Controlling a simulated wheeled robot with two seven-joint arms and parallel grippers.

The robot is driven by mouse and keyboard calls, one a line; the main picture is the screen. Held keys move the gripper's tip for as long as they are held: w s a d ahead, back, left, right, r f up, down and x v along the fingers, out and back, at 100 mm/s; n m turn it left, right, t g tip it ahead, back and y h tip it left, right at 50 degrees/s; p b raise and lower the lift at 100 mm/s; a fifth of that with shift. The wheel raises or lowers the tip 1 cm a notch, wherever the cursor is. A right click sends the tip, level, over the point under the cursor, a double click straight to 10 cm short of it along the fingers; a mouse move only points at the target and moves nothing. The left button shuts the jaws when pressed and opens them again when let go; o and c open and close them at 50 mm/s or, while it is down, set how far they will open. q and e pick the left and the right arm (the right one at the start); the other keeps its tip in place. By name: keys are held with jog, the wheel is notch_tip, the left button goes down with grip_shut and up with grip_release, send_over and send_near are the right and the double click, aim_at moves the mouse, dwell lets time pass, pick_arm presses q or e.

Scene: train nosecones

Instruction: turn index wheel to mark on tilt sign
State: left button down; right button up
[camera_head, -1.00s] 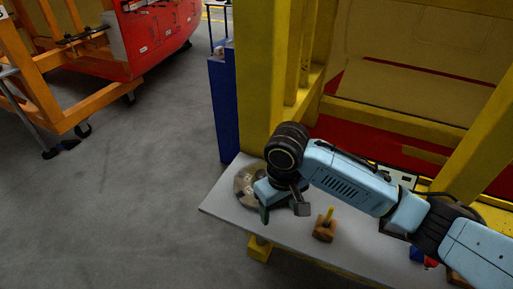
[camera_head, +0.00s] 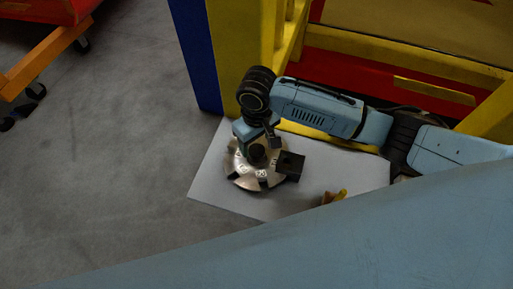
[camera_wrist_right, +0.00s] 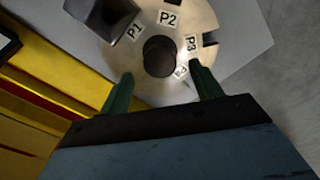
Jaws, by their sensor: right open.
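The index wheel (camera_head: 241,171) is a round metal disc with notches in its rim, lying on the grey table. In the right wrist view the wheel (camera_wrist_right: 190,22) shows labels P1, P2 and P3, a fourth label partly hard to read, and a dark central knob (camera_wrist_right: 160,56). A black block (camera_head: 291,164) stands at the wheel's rim. My right gripper (camera_wrist_right: 162,84) is over the wheel, open, pointing down, its green fingers apart on either side of the knob's near side. It hides part of the wheel in the head view (camera_head: 257,150). I cannot make out a tilt sign.
The grey table (camera_head: 212,182) has bare room left of the wheel. A small orange and yellow piece (camera_head: 338,196) lies to the right, partly hidden by a pale blue arm link of mine. A yellow frame (camera_head: 240,50) stands behind the table.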

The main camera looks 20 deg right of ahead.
aim_at(257, 149)
notch_tip(257, 149, down, 4)
jog(key=shift+f, duration=0.6)
jog(key=c, duration=1.4)
pick_arm(q)
jog(key=shift+w+d+f, duration=0.1)
jog(key=shift+w+f, duration=0.05)
jog(key=shift+w, duration=0.7)
pick_arm(e)
jog(key=shift+w, duration=0.15)
